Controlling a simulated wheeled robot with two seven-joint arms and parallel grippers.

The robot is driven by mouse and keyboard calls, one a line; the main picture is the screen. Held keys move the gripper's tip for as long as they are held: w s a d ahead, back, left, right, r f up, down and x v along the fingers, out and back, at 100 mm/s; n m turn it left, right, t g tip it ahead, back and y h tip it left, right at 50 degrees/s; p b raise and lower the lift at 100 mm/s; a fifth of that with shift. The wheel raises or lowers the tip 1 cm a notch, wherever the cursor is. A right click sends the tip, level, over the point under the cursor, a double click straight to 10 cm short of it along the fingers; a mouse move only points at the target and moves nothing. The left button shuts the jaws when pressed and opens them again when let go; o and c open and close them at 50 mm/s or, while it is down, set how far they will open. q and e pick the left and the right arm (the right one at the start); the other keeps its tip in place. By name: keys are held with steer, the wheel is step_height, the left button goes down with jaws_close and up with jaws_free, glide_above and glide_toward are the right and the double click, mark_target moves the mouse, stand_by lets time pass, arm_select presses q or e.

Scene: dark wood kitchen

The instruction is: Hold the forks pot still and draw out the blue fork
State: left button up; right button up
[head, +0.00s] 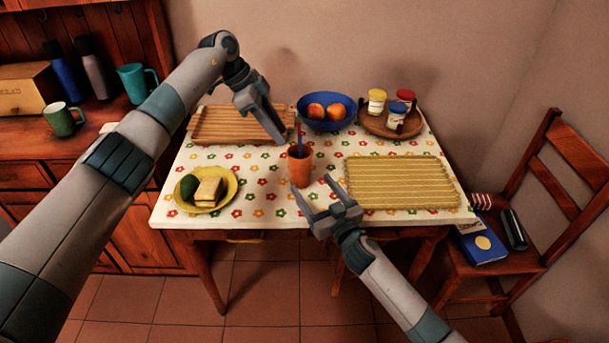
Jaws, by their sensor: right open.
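The forks pot (300,168) is an orange-brown cup standing upright on the flowered tablecloth, near the table's front middle. The blue fork (300,141) stands up out of it, its lower part hidden inside. My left gripper (279,138) points down from the upper left, its tips a little left of the fork and apart from it in the picture. Its fingers overlap from this angle, so its opening is unclear. My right gripper (312,186) is open and empty, just in front of the pot and slightly right, fingers pointing towards it.
A wooden tray (225,137) lies behind left, a yellow plate (230,190) with food at front left. A blue fruit bowl (327,124) and a round tray (378,129) with jars stand at the back. A yellow mat (400,182) lies right; a chair (525,225) stands beyond.

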mark_target(305, 176)
steer(key=shift+x, duration=3.1)
steer(key=c, duration=1.1)
arm_select(q)
steer(key=shift+s+d+r+m+y, duration=0.1)
steer(key=shift+d+r+m+y, duration=0.3)
steer(key=shift+m, duration=0.3)
steer(key=shift+c, duration=0.3)
arm_select(e)
steer(key=shift+c, duration=0.2)
arm_select(q)
steer(key=s+d+r+m+t+y, duration=0.4)
steer(key=s+d+r+m+y, duration=0.1)
steer(key=m, duration=1.1)
steer(key=shift+d+r+t, duration=0.2)
steer(key=shift+d+t, duration=0.1)
steer(key=shift+d, duration=0.05)
